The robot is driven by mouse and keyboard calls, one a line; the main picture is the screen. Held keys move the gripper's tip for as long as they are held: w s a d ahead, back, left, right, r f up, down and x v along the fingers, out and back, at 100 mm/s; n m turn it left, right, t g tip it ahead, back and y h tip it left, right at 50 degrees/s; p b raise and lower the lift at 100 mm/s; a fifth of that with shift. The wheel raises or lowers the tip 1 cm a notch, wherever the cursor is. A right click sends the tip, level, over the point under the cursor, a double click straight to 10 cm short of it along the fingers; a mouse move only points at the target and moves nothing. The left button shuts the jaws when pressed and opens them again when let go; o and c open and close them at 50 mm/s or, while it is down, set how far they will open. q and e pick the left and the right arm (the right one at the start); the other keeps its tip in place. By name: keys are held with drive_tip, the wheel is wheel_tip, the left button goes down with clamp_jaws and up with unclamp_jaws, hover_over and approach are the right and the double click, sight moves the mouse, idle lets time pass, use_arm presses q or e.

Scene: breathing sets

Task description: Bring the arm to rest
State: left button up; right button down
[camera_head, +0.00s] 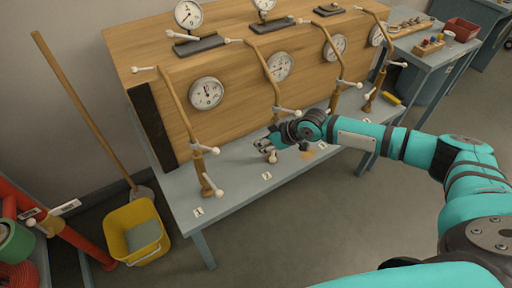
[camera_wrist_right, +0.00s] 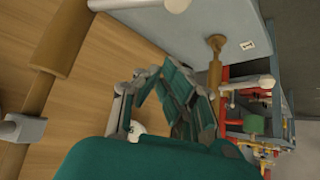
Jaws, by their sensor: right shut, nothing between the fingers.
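My right arm reaches in from the right in the head view, over the front of the grey workbench (camera_head: 236,178). Its teal and grey gripper (camera_head: 265,143) is shut and empty, between the nearest brass pipe and the second one. In the right wrist view the fingers (camera_wrist_right: 172,92) are together with nothing held. A small pale knob (camera_head: 271,156) shows just below the gripper; I cannot tell whether they touch. My left gripper is not in view.
The wooden panel (camera_head: 150,45) carries several gauges, such as this round one (camera_head: 206,93). Brass pipes with white handles, like the nearest one (camera_head: 199,165), stand along the bench. A yellow bucket (camera_head: 135,232) and broom (camera_head: 85,115) stand left. The floor in front is clear.

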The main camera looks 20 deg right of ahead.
drive_tip(key=s+d+r, duration=0.2)
drive_tip(key=d, duration=0.1)
drive_tip(key=shift+s+r, duration=0.1)
drive_tip(key=shift+r, duration=0.25)
drive_tip(key=shift+s+d+r, duration=0.3)
drive_tip(key=shift+d+r, duration=0.25)
drive_tip(key=shift+r, duration=0.15)
drive_tip(key=s+a+f+g, duration=0.1)
drive_tip(key=s+a+f, duration=0.2)
drive_tip(key=s+a, duration=0.6)
drive_tip(key=s+a+f+g, duration=0.1)
drive_tip(key=s+a+f, duration=0.1)
drive_tip(key=s+a, duration=0.65)
drive_tip(key=s+d+f+m+g+h, duration=0.15)
drive_tip(key=s+d+m+h, duration=0.4)
drive_tip(key=s+d, duration=0.75)
wheel_tip(320, 180, down, 28)
drive_tip(key=s+g, duration=0.1)
drive_tip(key=s, duration=0.1)
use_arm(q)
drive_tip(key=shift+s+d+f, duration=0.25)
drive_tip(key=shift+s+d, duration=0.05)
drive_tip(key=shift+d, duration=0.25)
use_arm(e)
drive_tip(key=s+d+f+g, duration=0.1)
drive_tip(key=s+d+f, duration=0.1)
drive_tip(key=s+f, duration=1.2)
drive_tip(key=shift+s+d+f, duration=0.15)
drive_tip(key=shift+s+f, duration=0.15)
drive_tip(key=shift+s, duration=0.65)
